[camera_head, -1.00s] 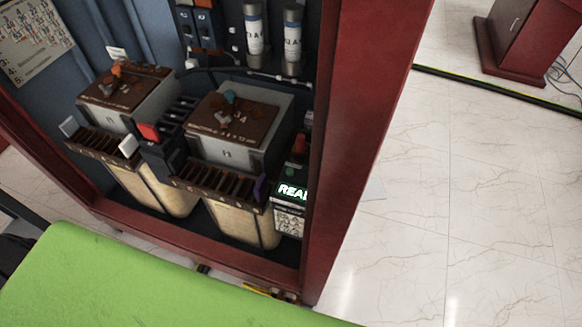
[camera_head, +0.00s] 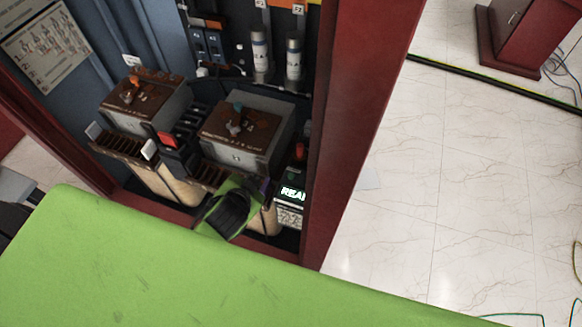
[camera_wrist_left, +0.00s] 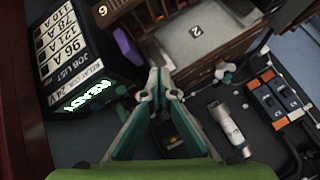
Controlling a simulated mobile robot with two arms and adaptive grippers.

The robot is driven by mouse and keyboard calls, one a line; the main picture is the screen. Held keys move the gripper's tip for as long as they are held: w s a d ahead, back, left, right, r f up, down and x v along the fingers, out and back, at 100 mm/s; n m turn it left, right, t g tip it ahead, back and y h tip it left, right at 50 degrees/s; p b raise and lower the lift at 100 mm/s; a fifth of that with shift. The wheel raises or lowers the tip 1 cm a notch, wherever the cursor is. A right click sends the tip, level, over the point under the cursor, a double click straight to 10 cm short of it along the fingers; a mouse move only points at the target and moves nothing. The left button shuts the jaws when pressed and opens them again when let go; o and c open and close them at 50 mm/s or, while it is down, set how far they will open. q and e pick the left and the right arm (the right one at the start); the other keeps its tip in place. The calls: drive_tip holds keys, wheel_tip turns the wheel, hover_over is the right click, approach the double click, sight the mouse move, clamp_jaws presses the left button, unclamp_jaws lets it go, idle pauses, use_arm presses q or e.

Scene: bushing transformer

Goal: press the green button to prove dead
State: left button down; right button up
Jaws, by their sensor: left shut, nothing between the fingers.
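A dark tester box with a lit READY display (camera_head: 292,193) stands at the right inside the red cabinet (camera_head: 352,130). In the left wrist view its READY display (camera_wrist_left: 88,95) and a white job list (camera_wrist_left: 62,45) face me at the left. My left gripper (camera_head: 232,210) is in front of the right transformer (camera_head: 240,135), just left of the display. In the left wrist view its fingers (camera_wrist_left: 158,76) are together and empty, right of the box and apart from it.
A second transformer (camera_head: 145,102) stands to the left, with terminal strips in front. Fuse cylinders (camera_head: 261,55) and blue switches (camera_head: 205,42) are behind. The cabinet's right wall is close beside the tester. Open tiled floor (camera_head: 440,190) lies to the right.

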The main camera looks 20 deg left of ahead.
use_arm(q)
drive_tip(key=w+d+r+m+t+h, duration=0.2)
drive_tip(key=w+d+r+m+t, duration=0.15)
drive_tip(key=r, duration=0.25)
drive_tip(key=w+d+r+m+t+h+p, duration=0.1)
drive_tip(key=w+d+r+m+t+h, duration=0.15)
drive_tip(key=w+r, duration=0.3)
drive_tip(key=w+d+r+m+t+h, duration=0.1)
drive_tip(key=w+d+r+m+t, duration=0.1)
drive_tip(key=w+r+m, duration=0.35)
drive_tip(key=s+d+r+m+g+h, duration=0.25)
drive_tip(key=d+r+m+h, duration=0.25)
drive_tip(key=d+m+h, duration=0.3)
drive_tip(key=s+d+f+m+g+p, duration=0.1)
drive_tip(key=s+f+m+g+p, duration=0.15)
drive_tip(key=f+m+g, duration=0.5)
drive_tip(key=s+a+f+m+g+y, duration=0.1)
drive_tip(key=s+a+f+m+y, duration=0.1)
drive_tip(key=a+f+m+y, duration=0.2)
drive_tip(key=a+f+m, duration=0.1)
drive_tip(key=a+f, duration=0.2)
drive_tip(key=a, duration=0.2)
drive_tip(key=shift+s+f+y+b, duration=0.15)
drive_tip(key=shift+y+b, duration=0.1)
drive_tip(key=shift+b, duration=0.15)
